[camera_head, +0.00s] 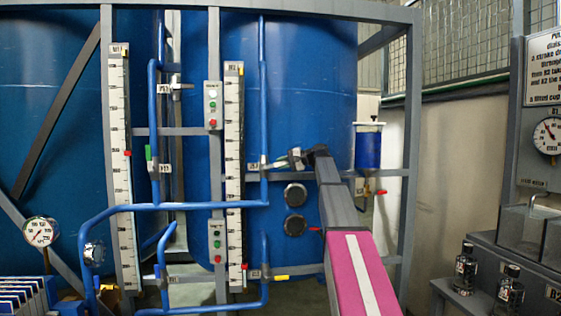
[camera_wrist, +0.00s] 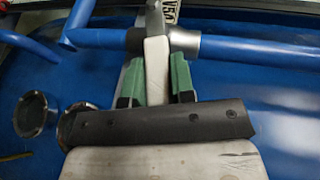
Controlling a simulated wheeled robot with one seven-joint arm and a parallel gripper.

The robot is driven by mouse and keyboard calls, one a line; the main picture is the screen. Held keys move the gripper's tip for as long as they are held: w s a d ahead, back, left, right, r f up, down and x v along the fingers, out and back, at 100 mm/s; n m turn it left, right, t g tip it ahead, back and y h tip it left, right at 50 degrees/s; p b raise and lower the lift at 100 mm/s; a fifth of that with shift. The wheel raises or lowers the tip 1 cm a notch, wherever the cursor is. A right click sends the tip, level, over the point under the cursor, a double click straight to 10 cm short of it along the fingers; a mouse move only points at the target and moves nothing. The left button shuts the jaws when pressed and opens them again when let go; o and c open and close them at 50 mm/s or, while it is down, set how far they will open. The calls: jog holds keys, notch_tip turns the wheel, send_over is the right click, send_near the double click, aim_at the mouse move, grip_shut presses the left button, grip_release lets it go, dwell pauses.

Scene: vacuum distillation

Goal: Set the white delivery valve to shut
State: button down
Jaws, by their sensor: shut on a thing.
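The white valve handle (camera_wrist: 156,60) shows in the wrist view, joined to a dark and grey valve body (camera_wrist: 182,42) on a blue pipe. It points away from the pipe, roughly across it. My gripper (camera_wrist: 156,82) has its green-padded fingers on either side of the handle and is shut on it. In the head view my gripper (camera_head: 295,158) is at the valve beside the vertical blue pipe (camera_head: 263,95). The handle is mostly hidden there by my gripper. A partly cut-off label (camera_wrist: 171,12) is beyond the valve in the wrist view.
Blue tanks (camera_head: 310,70) stand behind a grey frame (camera_head: 412,120). A green-handled valve (camera_head: 149,158), button boxes (camera_head: 212,105) and two round dark ports (camera_head: 295,195) are close by. A small blue vessel (camera_head: 368,148) with a red-handled valve (camera_head: 380,192) is right of my arm.

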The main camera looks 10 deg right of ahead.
jog(key=shift+d+f+m+t+y, duration=0.15)
jog(key=shift+f+m+t+y, duration=0.15)
jog(key=shift+f+y, duration=0.35)
jog(key=c, duration=1)
grip_release()
jog(key=shift+o, duration=0.2)
jog(key=v, duration=1)
jog(key=shift+d, duration=0.4)
jog(key=shift+s, duration=0.1)
